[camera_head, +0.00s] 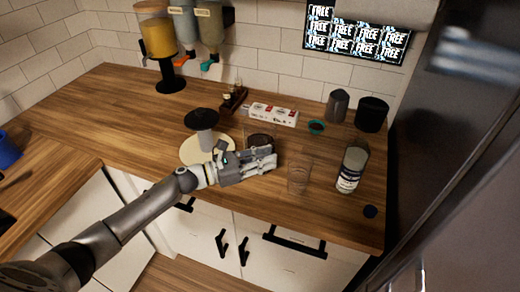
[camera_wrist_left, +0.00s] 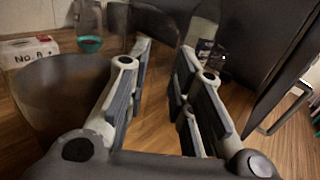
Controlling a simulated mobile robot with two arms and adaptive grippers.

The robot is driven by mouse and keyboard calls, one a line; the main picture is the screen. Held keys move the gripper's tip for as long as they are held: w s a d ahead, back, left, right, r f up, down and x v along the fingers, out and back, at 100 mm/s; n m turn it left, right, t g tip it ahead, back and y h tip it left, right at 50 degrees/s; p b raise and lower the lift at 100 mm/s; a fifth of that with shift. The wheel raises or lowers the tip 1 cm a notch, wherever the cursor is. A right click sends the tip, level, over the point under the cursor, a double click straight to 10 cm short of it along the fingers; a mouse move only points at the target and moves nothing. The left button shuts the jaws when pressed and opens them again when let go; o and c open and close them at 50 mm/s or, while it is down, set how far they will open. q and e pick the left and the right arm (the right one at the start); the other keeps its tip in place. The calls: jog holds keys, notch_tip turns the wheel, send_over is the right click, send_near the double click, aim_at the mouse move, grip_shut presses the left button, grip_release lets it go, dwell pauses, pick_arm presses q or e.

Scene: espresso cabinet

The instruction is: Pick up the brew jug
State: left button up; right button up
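The brew jug appears to be the dark glass vessel (camera_head: 260,139) on the wooden counter, partly hidden behind my left gripper in the head view. In the left wrist view, a large see-through brownish vessel wall (camera_wrist_left: 55,100), likely the same jug, is close beside the left-hand finger. My left gripper (camera_head: 268,160) is just in front of the jug, low over the counter. In the wrist view its fingers (camera_wrist_left: 168,75) stand apart, with bare wood showing between them. I cannot tell whether a finger touches the jug. My right gripper is in neither view.
A clear cup (camera_head: 299,176) and a labelled bottle (camera_head: 351,169) stand right of the gripper. A white box (camera_head: 273,114) and dark containers (camera_head: 371,114) are behind. The left counter is mostly clear.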

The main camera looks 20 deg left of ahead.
pick_arm(q)
grip_shut()
jog(key=shift+r, duration=0.1)
jog(key=shift+r, duration=0.2)
